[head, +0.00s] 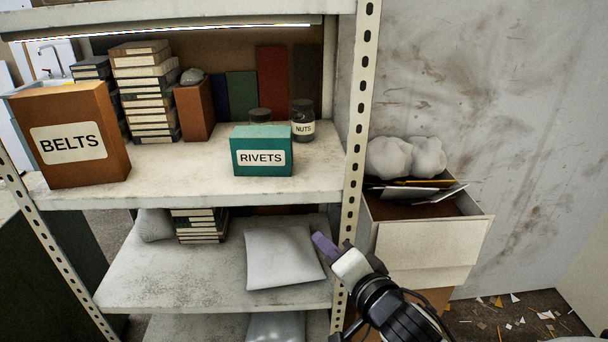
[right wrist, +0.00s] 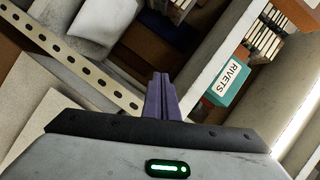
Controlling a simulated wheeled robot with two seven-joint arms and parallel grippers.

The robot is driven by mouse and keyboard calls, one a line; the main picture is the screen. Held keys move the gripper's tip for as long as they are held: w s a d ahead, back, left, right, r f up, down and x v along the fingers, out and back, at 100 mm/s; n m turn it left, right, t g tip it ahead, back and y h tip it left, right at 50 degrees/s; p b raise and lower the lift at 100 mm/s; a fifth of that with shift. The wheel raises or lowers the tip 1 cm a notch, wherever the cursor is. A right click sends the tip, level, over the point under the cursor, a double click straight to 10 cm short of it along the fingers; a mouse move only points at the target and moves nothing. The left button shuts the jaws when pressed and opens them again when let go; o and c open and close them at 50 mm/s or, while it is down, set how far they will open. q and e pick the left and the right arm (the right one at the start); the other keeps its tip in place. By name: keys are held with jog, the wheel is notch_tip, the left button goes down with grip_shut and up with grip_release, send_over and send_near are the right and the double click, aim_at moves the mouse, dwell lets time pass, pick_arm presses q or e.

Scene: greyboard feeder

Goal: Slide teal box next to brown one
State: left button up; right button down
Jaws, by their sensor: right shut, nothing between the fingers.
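The teal box (head: 262,152) labelled RIVETS stands upright on the upper shelf, right of the middle. The brown box (head: 72,135) labelled BELTS stands at the left end of the same shelf, with a wide bare gap between the two. My right gripper (head: 322,243) is shut and empty, below and to the right of the teal box, in front of the lower shelf by the right post. In the right wrist view its purple fingers (right wrist: 160,98) are together, and the teal box (right wrist: 224,86) is up and to the right, apart from them. My left gripper is not in view.
The upper shelf (head: 190,180) is bare along its front between the boxes. Behind are book stacks (head: 146,90), a smaller brown box (head: 194,110) and a NUTS jar (head: 303,120). The perforated post (head: 356,150) rises near my gripper. An open drawer (head: 430,225) is on the right.

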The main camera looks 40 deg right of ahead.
aim_at(303, 178)
jog(key=d+r+m+h, duration=0.1)
jog(key=r+m, duration=0.1)
jog(key=r, duration=0.1)
jog(key=d+r+m+t, duration=0.1)
jog(key=r+m, duration=0.1)
jog(key=r, duration=0.2)
jog(key=d+r+m+t+h, duration=0.1)
jog(key=r+m, duration=0.1)
jog(key=r, duration=0.2)
jog(key=shift+d+r+h, duration=0.1)
jog(key=shift+d+h, duration=0.15)
jog(key=shift+h, duration=0.05)
jog(key=shift+w+d, duration=0.1)
jog(key=shift+w, duration=0.2)
jog(key=x, duration=0.8)
jog(key=shift+r+p, duration=0.15)
jog(key=shift+p, duration=0.2)
jog(key=shift+w+a+p, duration=0.45)
jog(key=shift+w+a, duration=0.5)
jog(key=shift+w, duration=0.25)
jog(key=shift+w+a, duration=0.25)
jog(key=shift+a, duration=0.25)
jog(key=shift+w+f, duration=0.1)
jog(key=shift+f, duration=0.15)
